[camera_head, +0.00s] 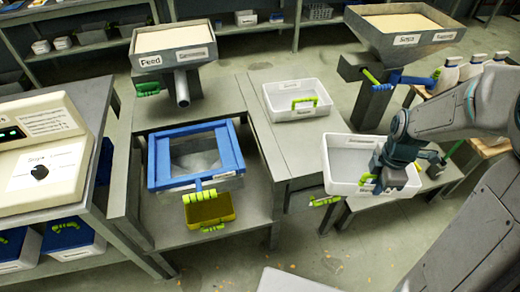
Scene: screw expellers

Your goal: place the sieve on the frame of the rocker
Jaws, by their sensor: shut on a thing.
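A white open box (344,186) with a grey inside and green handles is at the right; it may be the sieve, but I cannot read a label on it. My gripper (380,178) is at its front right wall, shut on its green handle (367,178); the fingertips are partly hidden. The blue rectangular frame (158,165) at the left, which looks like the rocker's frame, has an open middle showing a grey surface. A green handle is at its front.
A yellow-olive tray (210,211) sits below the blue frame. Another white box (282,101) stands on the middle table. The Feed hopper (172,62) and Soya hopper (402,48) rise behind. A control box (40,160) is at the left; white bottles (475,66) are at the right.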

